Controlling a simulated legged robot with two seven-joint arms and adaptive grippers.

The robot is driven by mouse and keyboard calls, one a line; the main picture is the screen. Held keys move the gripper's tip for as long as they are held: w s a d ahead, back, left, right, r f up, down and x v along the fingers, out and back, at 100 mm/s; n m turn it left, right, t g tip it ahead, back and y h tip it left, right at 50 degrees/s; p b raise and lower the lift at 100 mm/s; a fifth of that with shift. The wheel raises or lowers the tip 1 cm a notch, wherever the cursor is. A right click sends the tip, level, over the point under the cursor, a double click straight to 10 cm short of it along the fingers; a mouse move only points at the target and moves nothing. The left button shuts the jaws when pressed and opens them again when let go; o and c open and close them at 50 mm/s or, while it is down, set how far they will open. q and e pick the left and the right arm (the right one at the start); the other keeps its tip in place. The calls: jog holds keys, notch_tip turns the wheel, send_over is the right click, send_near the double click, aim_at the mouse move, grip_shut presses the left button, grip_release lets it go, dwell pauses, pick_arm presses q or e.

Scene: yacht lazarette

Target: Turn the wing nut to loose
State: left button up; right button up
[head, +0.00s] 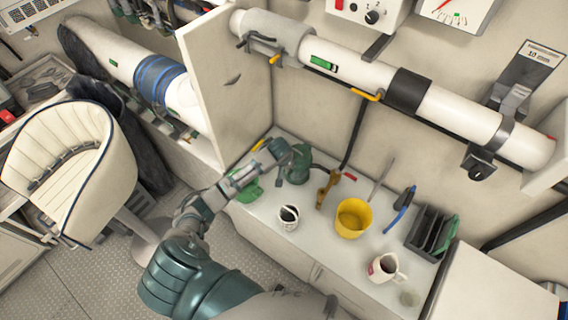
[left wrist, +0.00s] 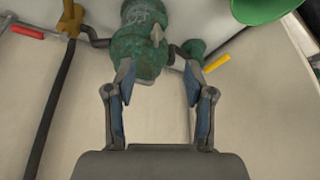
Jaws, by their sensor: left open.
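A green, weathered metal fitting (head: 299,165) stands on the white counter by the back wall. In the left wrist view this fitting (left wrist: 143,62) is at the top centre. A small grey pointed piece on it, which looks like the wing nut (left wrist: 157,35), shows there; I cannot make it out in the head view. My left gripper (head: 279,150) is beside the fitting. In the left wrist view my left gripper (left wrist: 158,76) is open, its fingertips apart near the fitting's lower end, with nothing held between them. My right gripper is not in view.
A brass valve (head: 327,188) stands right of the fitting, and a white cup (head: 288,218) in front. A yellow bucket (head: 352,218), a mug (head: 384,267) and a dark rack (head: 430,232) are farther right. A green object (head: 249,192) lies under my left arm.

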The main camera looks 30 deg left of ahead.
pick_arm(q)
jog(key=shift+w, duration=0.1)
jog(key=shift+c, duration=0.5)
notch_tip(320, 180, up, 6)
jog(key=g+h+b, duration=0.2)
jog(key=g+b, duration=0.2)
jog(key=b, duration=0.3)
send_over(287, 169)
jog(key=f, duration=1.5)
jog(key=shift+w+a+f, duration=0.15)
jog(key=shift+w+a, duration=0.05)
jog(key=shift+w, duration=0.1)
jog(key=shift+f, duration=0.5)
grip_shut()
